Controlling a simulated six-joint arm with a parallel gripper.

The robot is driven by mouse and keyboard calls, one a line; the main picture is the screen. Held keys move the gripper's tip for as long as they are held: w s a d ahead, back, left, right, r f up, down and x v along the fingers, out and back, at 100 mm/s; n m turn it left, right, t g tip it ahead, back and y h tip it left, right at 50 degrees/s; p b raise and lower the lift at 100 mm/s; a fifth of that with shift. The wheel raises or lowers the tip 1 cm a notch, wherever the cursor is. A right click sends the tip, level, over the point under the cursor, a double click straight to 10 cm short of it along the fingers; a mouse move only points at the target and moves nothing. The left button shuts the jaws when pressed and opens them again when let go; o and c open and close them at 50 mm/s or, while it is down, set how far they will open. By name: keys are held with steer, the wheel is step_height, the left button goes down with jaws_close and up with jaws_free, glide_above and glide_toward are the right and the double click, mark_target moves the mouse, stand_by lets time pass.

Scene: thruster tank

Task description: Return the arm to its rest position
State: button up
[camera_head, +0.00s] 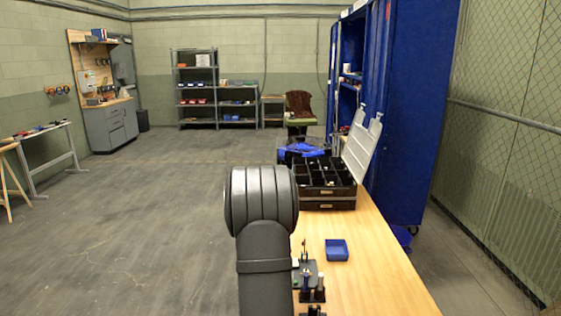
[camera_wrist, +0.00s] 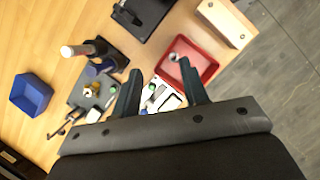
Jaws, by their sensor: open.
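My gripper (camera_wrist: 160,92) shows in the wrist view with its two dark fingers spread apart. It is open, with nothing held between the fingers. It is above the wooden workbench (camera_wrist: 55,50), pointing down at it. Past the fingers are a red tray (camera_wrist: 203,62) and a white item with small parts (camera_wrist: 165,97). In the head view my arm rises in front of the bench's left edge, and the gripper itself is hidden there.
A blue bin (camera_head: 337,250) sits on the bench and also shows in the wrist view (camera_wrist: 31,95). A tool stand (camera_head: 308,280) is beside my arm. A black organizer case (camera_head: 328,200) with its lid up stands behind. A blue cabinet (camera_head: 415,110) is at right.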

steer(key=s+d+n, duration=0.2)
steer(key=s+d, duration=0.1)
steer(key=d, duration=0.3)
steer(key=s+d+f+n+t, duration=0.1)
steer(key=s+d+n, duration=0.1)
steer(key=s+d, duration=0.2)
steer(key=s+d+f+n+t+h, duration=0.1)
steer(key=s+d, duration=0.3)
steer(key=d, duration=0.6)
steer(key=shift+s+n, duration=0.25)
steer(key=shift+n, duration=0.55)
steer(key=shift+d+f, duration=0.1)
